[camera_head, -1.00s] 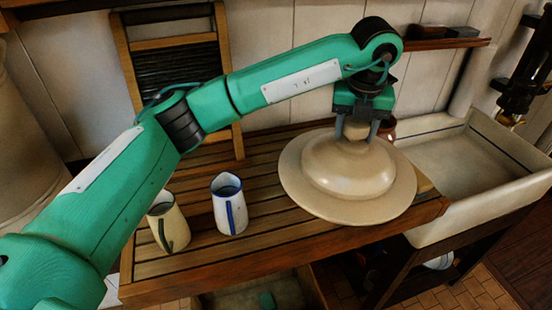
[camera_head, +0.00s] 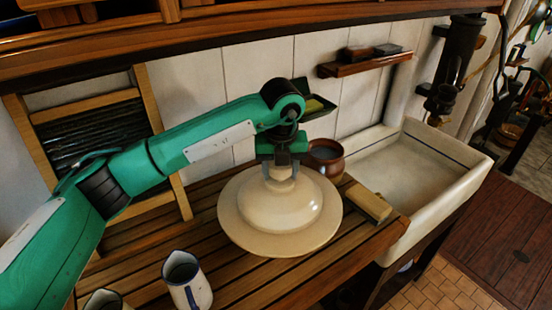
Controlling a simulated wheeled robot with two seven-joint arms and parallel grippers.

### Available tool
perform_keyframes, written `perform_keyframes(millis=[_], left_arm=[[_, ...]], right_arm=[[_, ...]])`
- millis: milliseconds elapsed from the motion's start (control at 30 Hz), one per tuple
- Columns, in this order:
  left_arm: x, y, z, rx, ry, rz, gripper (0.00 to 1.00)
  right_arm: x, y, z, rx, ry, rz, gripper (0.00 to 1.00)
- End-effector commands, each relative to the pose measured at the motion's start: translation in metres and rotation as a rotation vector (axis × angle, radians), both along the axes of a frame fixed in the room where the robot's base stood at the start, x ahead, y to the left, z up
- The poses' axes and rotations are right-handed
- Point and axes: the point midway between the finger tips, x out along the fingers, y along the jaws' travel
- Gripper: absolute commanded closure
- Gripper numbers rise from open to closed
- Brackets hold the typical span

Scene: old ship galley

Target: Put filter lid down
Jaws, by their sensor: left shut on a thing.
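The filter lid (camera_head: 283,218) is a wide cream disc with a raised dome and a knob on top. It is over the slatted wooden counter (camera_head: 150,255), near its right part. My left gripper (camera_head: 280,172) comes down from above and is shut on the lid's knob. The lid looks level. Its underside is hidden, so I cannot tell whether it touches the slats. My right gripper is not in view.
A brown pot (camera_head: 325,158) stands behind the lid, and a tan block (camera_head: 368,203) lies to its right. A white sink (camera_head: 415,170) adjoins the counter on the right. A white jug (camera_head: 187,283) stands at the front, with another jug (camera_head: 104,300) beside it.

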Motion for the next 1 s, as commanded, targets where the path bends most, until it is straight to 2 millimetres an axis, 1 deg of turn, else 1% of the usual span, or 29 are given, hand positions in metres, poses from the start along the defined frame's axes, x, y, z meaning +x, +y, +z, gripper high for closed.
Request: perform_keyframes(millis=[167, 267, 400, 500, 867, 900, 967, 1000], left_arm=[[0.000, 0.000, -0.006, -0.002, -0.003, 0.000, 1.00], [0.000, 0.000, -0.015, -0.002, -0.001, 0.000, 1.00], [0.000, 0.000, -0.033, -0.002, 0.000, 0.001, 1.00], [0.001, 0.000, -0.039, -0.002, -0.003, 0.001, 1.00], [0.001, 0.000, -0.044, -0.002, -0.004, 0.000, 1.00], [0.000, 0.000, -0.045, 0.000, -0.001, 0.000, 0.43], [0.000, 0.000, -0.045, 0.000, -0.001, 0.000, 0.31], [0.000, 0.000, -0.045, 0.000, -0.001, 0.000, 0.27]], right_arm=[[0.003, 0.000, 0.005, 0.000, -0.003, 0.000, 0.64], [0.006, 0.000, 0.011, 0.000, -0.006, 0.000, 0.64], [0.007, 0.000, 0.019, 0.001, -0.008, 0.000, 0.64], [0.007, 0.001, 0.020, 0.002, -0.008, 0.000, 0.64], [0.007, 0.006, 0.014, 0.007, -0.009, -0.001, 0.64], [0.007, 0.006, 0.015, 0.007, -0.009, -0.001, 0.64], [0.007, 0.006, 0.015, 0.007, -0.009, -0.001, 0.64], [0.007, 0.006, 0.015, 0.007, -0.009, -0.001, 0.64]])
